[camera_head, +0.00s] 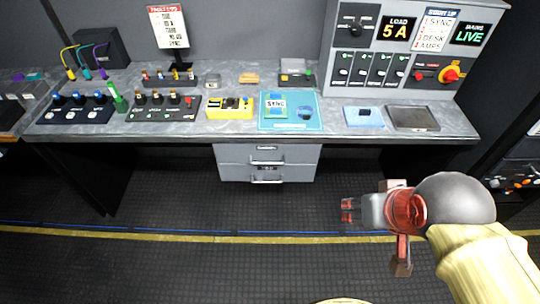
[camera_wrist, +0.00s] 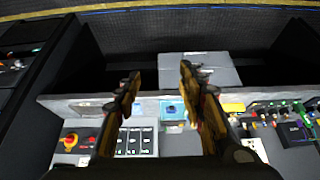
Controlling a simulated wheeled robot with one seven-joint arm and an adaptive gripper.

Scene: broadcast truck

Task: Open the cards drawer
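A grey two-drawer unit (camera_head: 230,165) hangs under the desk, left of my gripper in the head view. Its upper drawer (camera_head: 235,152) and lower drawer (camera_head: 235,174) both look shut, each with a bar handle. The small labels are too blurred to read surely, so I cannot tell which is the cards drawer. The unit also shows in the wrist view (camera_wrist: 215,74), partly behind a finger. My gripper (camera_head: 347,210) is in front of the desk, right of the drawers and apart from them. In the wrist view its two fingers (camera_wrist: 160,73) are spread with nothing between them.
The desk (camera_head: 335,128) holds button panels, a yellow box (camera_head: 230,114), a blue SYNC mat (camera_head: 290,124) and a dark tray (camera_head: 412,118). A control console (camera_head: 400,50) stands at back right. The dark floor (camera_head: 220,210) before the drawers is clear.

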